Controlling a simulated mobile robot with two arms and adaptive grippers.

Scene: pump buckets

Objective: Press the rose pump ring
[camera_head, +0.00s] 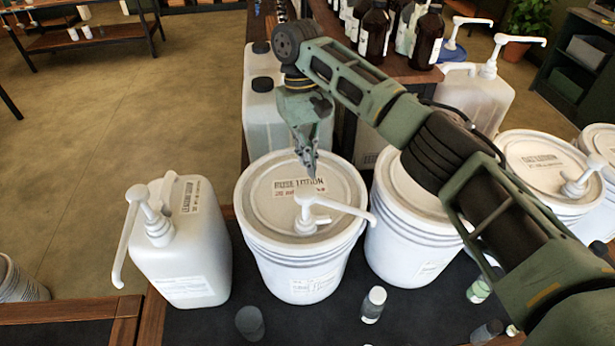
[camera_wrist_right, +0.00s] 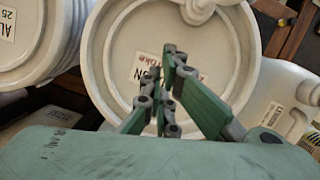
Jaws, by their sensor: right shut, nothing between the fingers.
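A white bucket (camera_head: 300,262) stands on the dark mat, and the label on its lid seems to read rose lotion. Its white pump (camera_head: 305,208) rises from the front of the lid, with the spout pointing right. In the right wrist view the lid (camera_wrist_right: 122,45) fills the middle and part of the pump (camera_wrist_right: 200,8) shows at the top edge. My right gripper (camera_head: 309,162) is shut and empty, pointing down above the lid's back part, behind the pump head. It also shows in the right wrist view (camera_wrist_right: 170,88). My left gripper is out of view.
A white pump jug (camera_head: 190,262) stands left of the bucket. Another bucket (camera_head: 410,240) stands close on its right, partly behind my arm, with a third (camera_head: 540,165) beyond. Canisters (camera_head: 262,120) stand behind.

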